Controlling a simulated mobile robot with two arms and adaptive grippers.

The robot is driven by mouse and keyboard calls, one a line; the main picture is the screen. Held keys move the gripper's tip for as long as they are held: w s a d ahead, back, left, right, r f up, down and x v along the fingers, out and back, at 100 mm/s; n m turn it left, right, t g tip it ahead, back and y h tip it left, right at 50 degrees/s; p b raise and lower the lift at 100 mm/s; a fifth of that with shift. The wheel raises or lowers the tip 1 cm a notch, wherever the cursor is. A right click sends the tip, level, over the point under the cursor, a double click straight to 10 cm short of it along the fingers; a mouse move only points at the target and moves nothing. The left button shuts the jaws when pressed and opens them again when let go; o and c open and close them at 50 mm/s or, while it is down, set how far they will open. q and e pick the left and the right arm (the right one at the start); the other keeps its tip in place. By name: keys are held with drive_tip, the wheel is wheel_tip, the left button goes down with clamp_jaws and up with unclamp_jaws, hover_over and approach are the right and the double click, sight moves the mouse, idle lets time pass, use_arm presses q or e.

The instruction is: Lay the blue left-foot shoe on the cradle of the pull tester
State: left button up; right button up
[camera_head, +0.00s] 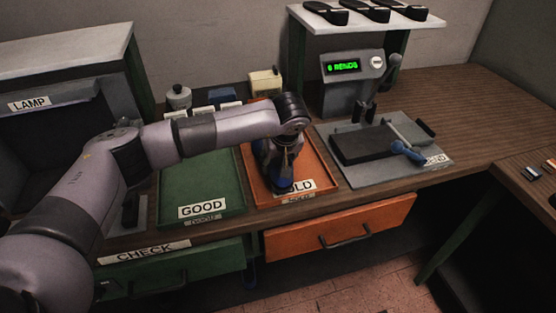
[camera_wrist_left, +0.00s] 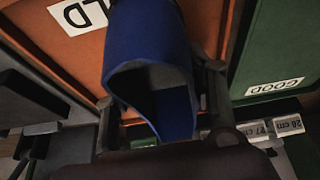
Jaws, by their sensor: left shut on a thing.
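The blue shoe (camera_wrist_left: 130,40) is between the two fingers of my left gripper (camera_wrist_left: 162,100), with its dark opening facing the wrist camera. In the head view my left gripper (camera_head: 286,155) is over the orange tray marked HOLD (camera_head: 258,195), and only part of the blue shoe (camera_head: 281,184) shows below it. I cannot tell if the shoe touches the tray. A grey bench device (camera_head: 352,176) with a dark flat block (camera_head: 362,145) and a blue-handled bar stands to the right. Its display reads "0 BENDS"; no pull tester can be made out. My right gripper is not in view.
A green tray marked GOOD (camera_head: 200,180) lies left of the orange tray. A lamp booth (camera_head: 55,110) stands at far left. A shelf with dark shoes (camera_head: 365,18) is behind the device. An upright lever (camera_head: 390,75) rises at its back. Bare bench (camera_head: 465,105) lies right.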

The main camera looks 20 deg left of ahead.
use_arm(q)
drive_tip(key=shift+f, duration=0.25)
drive_tip(key=o, duration=1.4)
